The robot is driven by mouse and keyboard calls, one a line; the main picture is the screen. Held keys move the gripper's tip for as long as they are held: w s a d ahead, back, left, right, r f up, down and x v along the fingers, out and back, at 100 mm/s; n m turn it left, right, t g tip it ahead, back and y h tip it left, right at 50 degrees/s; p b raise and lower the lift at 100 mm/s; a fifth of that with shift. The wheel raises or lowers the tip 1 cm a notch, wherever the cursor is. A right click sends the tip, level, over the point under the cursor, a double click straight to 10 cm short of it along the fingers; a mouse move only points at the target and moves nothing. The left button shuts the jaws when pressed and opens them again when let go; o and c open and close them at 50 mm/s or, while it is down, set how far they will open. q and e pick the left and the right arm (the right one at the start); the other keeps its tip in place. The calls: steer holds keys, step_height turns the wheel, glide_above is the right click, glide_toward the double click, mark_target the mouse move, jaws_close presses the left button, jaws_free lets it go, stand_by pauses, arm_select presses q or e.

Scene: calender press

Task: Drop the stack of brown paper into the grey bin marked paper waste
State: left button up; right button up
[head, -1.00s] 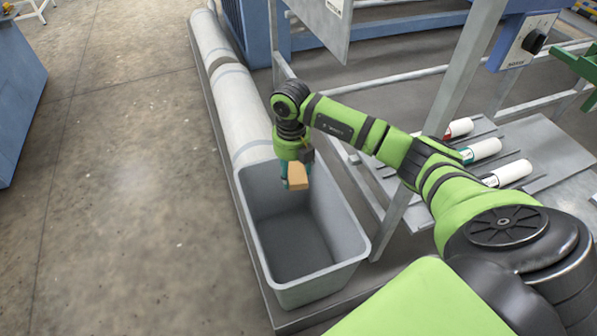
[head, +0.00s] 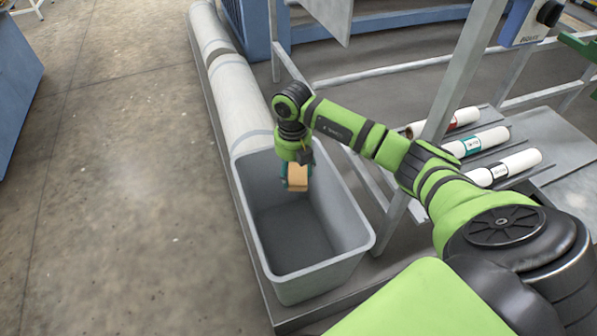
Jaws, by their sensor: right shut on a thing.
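The stack of brown paper (head: 298,178) is a small tan block in the head view. My right gripper (head: 295,173) is shut on it and points down. The gripper and stack are over the far part of the grey bin's (head: 352,243) opening; whether the stack is below the rim I cannot tell. The bin is open-topped and its visible floor is bare. Any marking on the bin is not visible from here. My left gripper is not in view.
The bin stands on a low grey platform (head: 300,318) in line with long pale rolls (head: 240,105). At right are a metal frame post (head: 462,75) and a tray with several white rolls (head: 484,142). Open concrete floor (head: 130,190) lies left.

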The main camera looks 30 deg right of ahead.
steer(key=shift+f, duration=0.2)
steer(key=o, duration=1)
step_height(320, 180, up, 12)
steer(key=shift+r, duration=0.1)
stand_by(0.3)
